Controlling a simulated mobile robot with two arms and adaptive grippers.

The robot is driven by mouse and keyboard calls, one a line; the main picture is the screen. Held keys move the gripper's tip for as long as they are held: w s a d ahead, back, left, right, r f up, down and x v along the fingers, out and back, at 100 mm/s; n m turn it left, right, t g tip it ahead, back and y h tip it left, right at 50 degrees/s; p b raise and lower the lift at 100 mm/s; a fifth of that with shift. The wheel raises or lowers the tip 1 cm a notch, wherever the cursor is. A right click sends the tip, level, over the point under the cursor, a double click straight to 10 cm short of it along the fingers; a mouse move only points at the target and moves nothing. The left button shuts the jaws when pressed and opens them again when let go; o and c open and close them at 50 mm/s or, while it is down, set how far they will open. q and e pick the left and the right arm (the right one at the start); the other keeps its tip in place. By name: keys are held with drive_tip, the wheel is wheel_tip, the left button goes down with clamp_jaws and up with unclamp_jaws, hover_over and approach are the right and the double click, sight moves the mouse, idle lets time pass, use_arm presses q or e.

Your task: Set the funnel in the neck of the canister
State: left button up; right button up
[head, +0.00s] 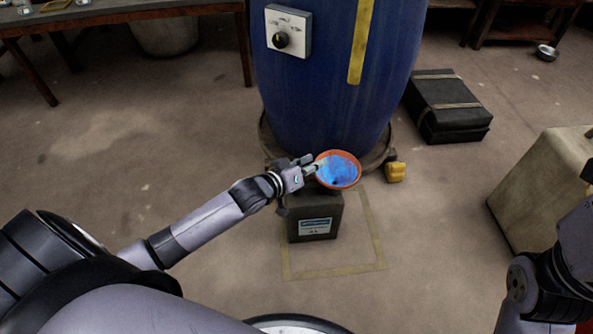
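The funnel (340,170) has an orange rim and a blue-looking inside, its wide mouth facing up. In the head view it sits at the upper right of the dark grey canister (315,222), which stands upright on the floor with a pale label on its front. My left gripper (316,167) reaches in from the left and is shut on the left edge of the funnel. The canister's neck is hidden, so I cannot tell whether the funnel's spout is in it or above it. My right arm shows at the lower right, but its fingers are out of view.
A large blue vat (330,95) with a control box (288,32) stands just behind. A yellow tape outline (378,240) surrounds the canister's floor spot. A black case (448,105) and a beige container (540,190) are at the right. The floor at left is clear.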

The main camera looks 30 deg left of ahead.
use_arm(q)
drive_tip(key=v, duration=0.9)
